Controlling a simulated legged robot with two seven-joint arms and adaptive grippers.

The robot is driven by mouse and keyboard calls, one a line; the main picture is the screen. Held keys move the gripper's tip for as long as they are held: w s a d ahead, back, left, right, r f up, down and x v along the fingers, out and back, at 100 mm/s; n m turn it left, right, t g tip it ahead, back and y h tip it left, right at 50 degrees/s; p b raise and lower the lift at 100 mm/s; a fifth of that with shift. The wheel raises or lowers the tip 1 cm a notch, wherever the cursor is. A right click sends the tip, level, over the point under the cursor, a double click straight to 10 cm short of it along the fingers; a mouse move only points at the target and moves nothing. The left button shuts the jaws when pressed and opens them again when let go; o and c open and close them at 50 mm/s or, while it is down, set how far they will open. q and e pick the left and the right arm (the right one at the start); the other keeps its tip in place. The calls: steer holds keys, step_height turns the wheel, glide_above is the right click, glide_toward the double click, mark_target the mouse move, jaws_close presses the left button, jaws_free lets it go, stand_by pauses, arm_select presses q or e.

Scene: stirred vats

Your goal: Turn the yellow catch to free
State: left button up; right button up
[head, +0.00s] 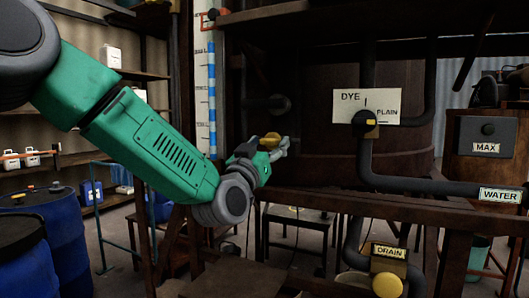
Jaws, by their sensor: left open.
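The yellow catch (271,138) is a small yellow piece near the middle of the head view, in front of the dark vat. My left gripper (281,149) is open, with its fingertips right at the catch in the picture. The fingers cover part of it, and I cannot tell whether they touch it. The catch's mount and any free mark are hidden or too small to read. My right gripper is not in view.
A DYE/PLAIN plate (345,104) with a dark valve knob (365,121) is to the right. Below are a pipe, a DRAIN label (388,251) and a yellow knob (387,284). A wooden beam (340,203) runs under the vat. Blue drums (50,225) stand left.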

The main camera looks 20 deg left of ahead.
arm_select(q)
steer(key=v, duration=1.1)
steer(key=shift+s+f, duration=0.3)
steer(key=shift+a, duration=0.1)
steer(key=s+f+g, duration=0.3)
steer(key=f+g, duration=0.2)
steer(key=f, duration=1.2)
steer(key=s+f+g, duration=0.3)
steer(key=f+g, duration=0.3)
steer(key=f, duration=1)
steer(key=s+a+f+g, duration=0.2)
steer(key=s+f+g, duration=0.3)
steer(key=s+f, duration=0.5)
steer(key=s+a+f+g+y, duration=0.1)
steer(key=s+f+g, duration=0.4)
steer(key=s+f, duration=0.6)
steer(key=s+a, duration=0.1)
steer(key=s, duration=0.6)
steer(key=shift+s+a+g+y, duration=0.2)
steer(key=shift+a+g+y, duration=0.1)
steer(key=shift+g, duration=0.1)
steer(key=shift+w+d, duration=0.1)
steer(key=shift+w, duration=0.05)
